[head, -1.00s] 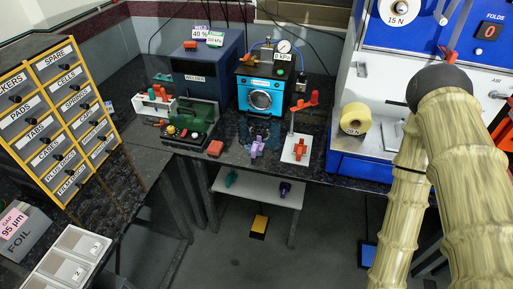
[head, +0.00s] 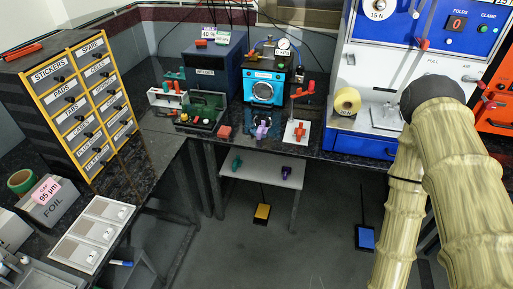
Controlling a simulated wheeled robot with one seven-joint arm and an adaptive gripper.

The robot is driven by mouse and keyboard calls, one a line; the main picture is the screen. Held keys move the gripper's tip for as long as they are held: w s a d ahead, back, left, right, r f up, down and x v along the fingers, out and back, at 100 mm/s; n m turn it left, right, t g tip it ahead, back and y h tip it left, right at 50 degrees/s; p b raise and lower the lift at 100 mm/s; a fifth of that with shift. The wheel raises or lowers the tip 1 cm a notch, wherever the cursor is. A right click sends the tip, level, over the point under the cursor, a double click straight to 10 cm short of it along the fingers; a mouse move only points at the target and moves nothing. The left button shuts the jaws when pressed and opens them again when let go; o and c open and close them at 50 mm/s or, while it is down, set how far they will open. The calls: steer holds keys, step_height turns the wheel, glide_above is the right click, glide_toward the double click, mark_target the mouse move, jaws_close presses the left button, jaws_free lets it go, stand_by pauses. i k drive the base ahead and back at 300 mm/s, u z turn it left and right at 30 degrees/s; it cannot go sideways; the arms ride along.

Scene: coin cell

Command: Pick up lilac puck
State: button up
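A small lilac piece (head: 261,129) is on the dark counter, in front of the blue round-windowed chamber (head: 264,88). It is too small to tell whether it is the puck or a holder. A darker purple piece (head: 286,170) is on the white low shelf (head: 262,174) below. My arm's pale segmented links fill the right side of the head view. My gripper is outside the picture, so its state and any contact do not show.
A white stand with a red top (head: 299,131) and a red block (head: 224,131) flank the lilac piece. A labelled drawer cabinet (head: 85,105) stands left. Yellow (head: 262,212) and blue (head: 365,237) pedals are on the otherwise open floor.

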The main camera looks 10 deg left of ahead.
mark_target(262, 130)
steer(key=z, duration=0.05)
steer(key=k, duration=0.55)
steer(key=u, duration=0.9)
steer(key=i, duration=1.3)
steer(key=z, duration=0.35)
